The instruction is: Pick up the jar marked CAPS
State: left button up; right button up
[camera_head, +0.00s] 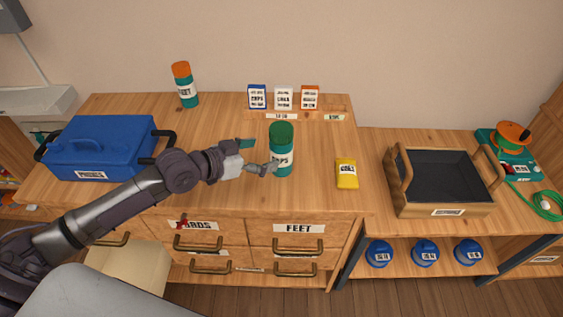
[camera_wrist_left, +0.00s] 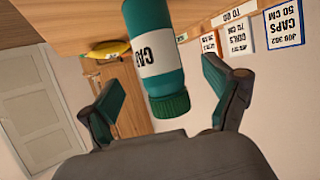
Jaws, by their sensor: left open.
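The jar marked CAPS (camera_head: 281,143) is teal with a dark green lid and a white label. It stands upright on the wooden cabinet top. My left gripper (camera_head: 257,156) is open and just left of the jar. In the left wrist view the jar (camera_wrist_left: 155,55) shows upside down, with its lid between the two spread fingers of my gripper (camera_wrist_left: 165,105). I cannot tell whether either finger touches it. My right gripper is not in view.
A blue toolbox (camera_head: 100,148) stands at the left, and an orange-lidded jar (camera_head: 185,86) at the back. Several small boxes (camera_head: 284,98) stand behind the CAPS jar. A yellow packet (camera_head: 346,174) lies right of it. A wooden crate (camera_head: 403,194) stands farther right.

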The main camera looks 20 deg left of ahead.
aim_at(273, 152)
pick_arm(q)
jog(key=p+x, duration=0.1)
jog(key=x, duration=0.5)
jog(key=shift+w+d+f, duration=0.15)
jog(key=shift+d+f, duration=0.05)
jog(key=shift+d, duration=0.1)
jog(key=c, duration=1.3)
jog(key=shift+c, duration=0.9)
jog(key=shift+r, duration=0.15)
